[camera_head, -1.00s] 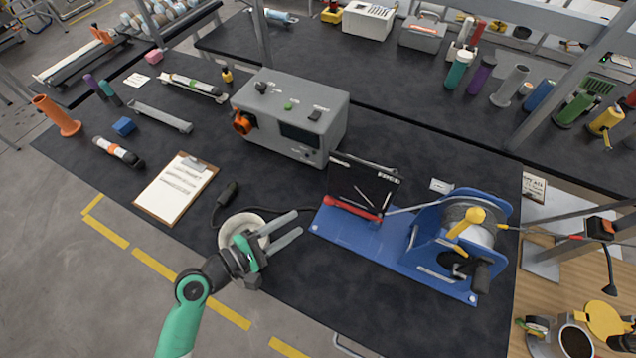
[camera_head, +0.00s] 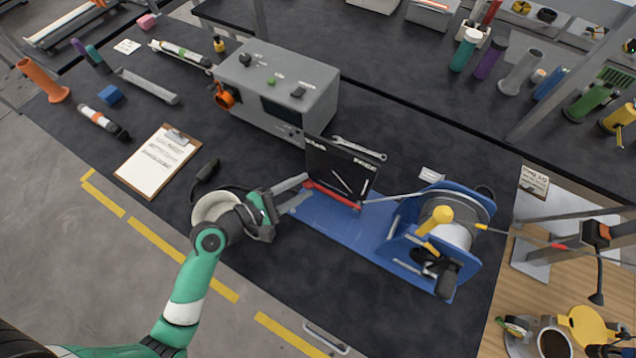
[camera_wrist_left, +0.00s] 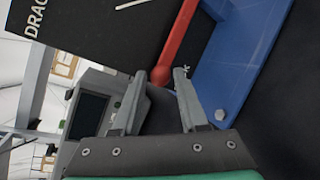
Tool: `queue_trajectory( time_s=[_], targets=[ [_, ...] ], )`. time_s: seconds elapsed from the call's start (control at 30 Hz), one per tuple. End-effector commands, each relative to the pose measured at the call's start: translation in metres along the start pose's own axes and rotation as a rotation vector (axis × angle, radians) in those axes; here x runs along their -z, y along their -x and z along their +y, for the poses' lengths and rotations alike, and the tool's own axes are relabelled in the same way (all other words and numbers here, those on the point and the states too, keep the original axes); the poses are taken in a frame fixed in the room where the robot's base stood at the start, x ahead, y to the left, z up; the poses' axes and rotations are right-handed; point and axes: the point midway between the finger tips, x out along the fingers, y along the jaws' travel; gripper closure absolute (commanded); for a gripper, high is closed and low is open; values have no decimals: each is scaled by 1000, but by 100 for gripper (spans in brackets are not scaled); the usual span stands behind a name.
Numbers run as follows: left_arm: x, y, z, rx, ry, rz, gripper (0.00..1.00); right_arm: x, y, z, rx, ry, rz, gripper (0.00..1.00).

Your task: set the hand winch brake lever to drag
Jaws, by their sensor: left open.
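The wrist view shows the red lever (camera_wrist_left: 179,42) and the word DRAG on the panel (camera_wrist_left: 95,30). My left gripper (camera_head: 307,190) is open at the lever's free end. In the wrist view the lever's rounded tip appears between the fingertips (camera_wrist_left: 159,74); contact is unclear. My right gripper is out of view.
A grey control box (camera_head: 277,90) stands behind the panel. A clipboard (camera_head: 157,160) and a black handheld piece with a cable (camera_head: 206,170) lie to the left. Dark mat in front is clear.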

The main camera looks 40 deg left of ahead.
Motion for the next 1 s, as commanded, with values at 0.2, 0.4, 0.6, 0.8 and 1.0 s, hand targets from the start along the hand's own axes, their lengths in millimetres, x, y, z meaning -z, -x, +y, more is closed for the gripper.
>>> queue_trajectory(
  time_s=[0.2,0.4,0.6,0.8,1.0],
  targets=[
    [2,-2,0,-3,2,3,57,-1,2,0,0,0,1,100],
    [2,-2,0,-3,1,3,72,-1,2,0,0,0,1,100],
    [2,-2,0,-3,1,3,100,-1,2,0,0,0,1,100],
    [2,-2,0,-3,1,3,100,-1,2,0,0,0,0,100],
    [2,-2,0,-3,1,3,100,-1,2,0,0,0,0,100]
  ],
)
